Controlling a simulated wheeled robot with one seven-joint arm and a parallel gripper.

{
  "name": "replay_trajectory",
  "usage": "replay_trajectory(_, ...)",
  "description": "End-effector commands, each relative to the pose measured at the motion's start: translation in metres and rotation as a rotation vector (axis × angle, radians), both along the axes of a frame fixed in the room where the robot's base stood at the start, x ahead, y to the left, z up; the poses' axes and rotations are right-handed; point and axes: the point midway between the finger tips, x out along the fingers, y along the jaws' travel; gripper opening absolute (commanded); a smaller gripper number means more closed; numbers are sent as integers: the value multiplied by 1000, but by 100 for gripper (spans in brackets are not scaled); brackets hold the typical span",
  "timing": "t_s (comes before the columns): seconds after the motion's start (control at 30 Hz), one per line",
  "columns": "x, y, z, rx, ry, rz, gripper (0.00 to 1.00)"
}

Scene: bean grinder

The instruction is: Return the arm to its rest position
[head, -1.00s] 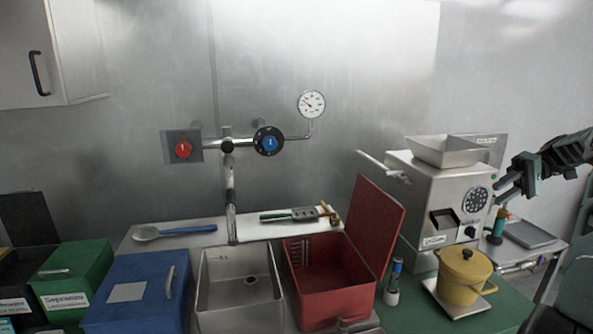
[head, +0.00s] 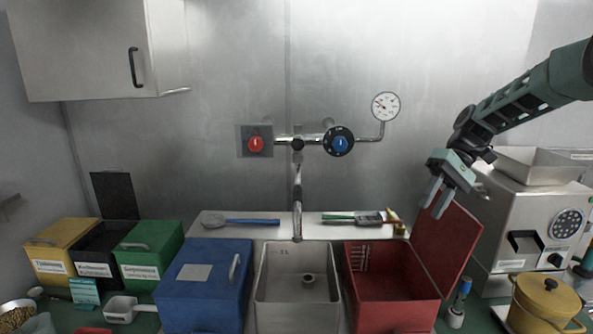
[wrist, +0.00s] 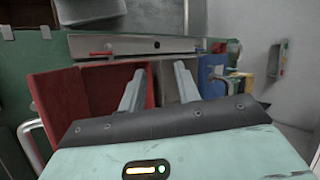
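My gripper (head: 438,196) hangs in the air at the right of the head view, above and in front of the open red lid (head: 446,240). Its two grey fingers point down and to the left. In the wrist view the fingers (wrist: 158,92) stand apart with nothing held between them. The arm reaches in from the upper right of the head view.
The open red bin (head: 392,285), sink (head: 297,290) and blue bin (head: 205,285) line the counter. The grinder (head: 540,225) and yellow pot (head: 545,305) stand at right. A tap (head: 297,190) rises behind the sink. The wall cabinet (head: 95,50) hangs upper left.

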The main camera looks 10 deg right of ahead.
Motion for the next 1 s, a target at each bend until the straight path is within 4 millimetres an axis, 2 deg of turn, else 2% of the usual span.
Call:
replay_trajectory(0.03,-6,43,1,-55,0,59,33)
replay_trajectory(0.1,-18,92,-2,-126,-11,121,33)
replay_trajectory(0.2,-45,152,-8,-225,-42,203,33)
replay_trajectory(0.3,-81,202,-15,-312,-92,282,33)
replay_trajectory(0.4,-124,241,-22,-387,-161,359,33)
replay_trajectory(0.53,-175,270,-32,-454,-256,439,33)
replay_trajectory(0.7,-224,284,-43,-496,-359,510,33)
replay_trajectory(0.97,-277,287,-55,-515,-488,590,33)
replay_trajectory(1.0,-278,286,-66,-515,-493,590,33)
